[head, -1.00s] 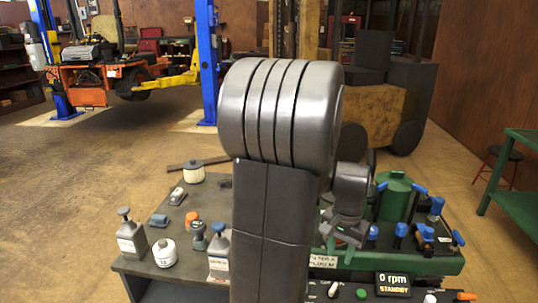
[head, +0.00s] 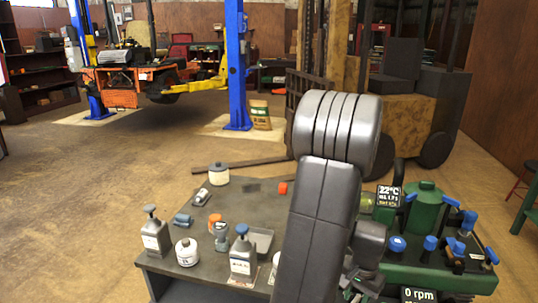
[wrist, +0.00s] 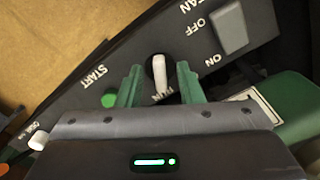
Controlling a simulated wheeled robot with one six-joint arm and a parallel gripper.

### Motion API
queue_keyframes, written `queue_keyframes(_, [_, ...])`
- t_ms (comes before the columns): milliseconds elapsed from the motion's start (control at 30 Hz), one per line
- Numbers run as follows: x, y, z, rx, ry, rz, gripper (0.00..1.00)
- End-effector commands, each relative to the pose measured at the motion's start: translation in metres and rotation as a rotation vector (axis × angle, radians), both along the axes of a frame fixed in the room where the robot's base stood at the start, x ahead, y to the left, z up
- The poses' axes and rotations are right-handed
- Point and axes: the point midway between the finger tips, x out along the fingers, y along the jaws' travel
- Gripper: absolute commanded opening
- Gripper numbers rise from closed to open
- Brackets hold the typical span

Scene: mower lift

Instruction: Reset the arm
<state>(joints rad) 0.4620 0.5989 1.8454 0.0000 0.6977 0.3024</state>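My gripper (wrist: 160,88) shows in the wrist view as two green fingers set apart, one on each side of a white knob (wrist: 161,70) on a dark control panel (wrist: 75,85). I cannot tell whether the fingers touch the knob. In the head view my arm stands in front of the bench, bent over at the top. Its wrist hangs down at the right, by the green machine (head: 425,210), and the fingertips are not clear there.
The panel carries a green START button (wrist: 109,101) and a grey FAN switch (wrist: 230,30). Several bottles, one a grey pump bottle (head: 155,238), stand on the dark bench left of my arm. Blue-handled valves (head: 430,243) stand at right. Open floor lies at left.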

Motion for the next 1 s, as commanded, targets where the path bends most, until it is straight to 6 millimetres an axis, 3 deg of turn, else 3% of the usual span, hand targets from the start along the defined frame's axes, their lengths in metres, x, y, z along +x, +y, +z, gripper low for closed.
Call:
queue_keyframes(300, [0.000,0.000,0.002,-0.001,-0.001,-0.001,0.34])
queue_keyframes(467, [0.001,0.000,0.015,-0.002,-0.004,-0.011,0.34])
queue_keyframes(1000, [0.001,-0.001,0.118,-0.003,-0.006,-0.011,0.34])
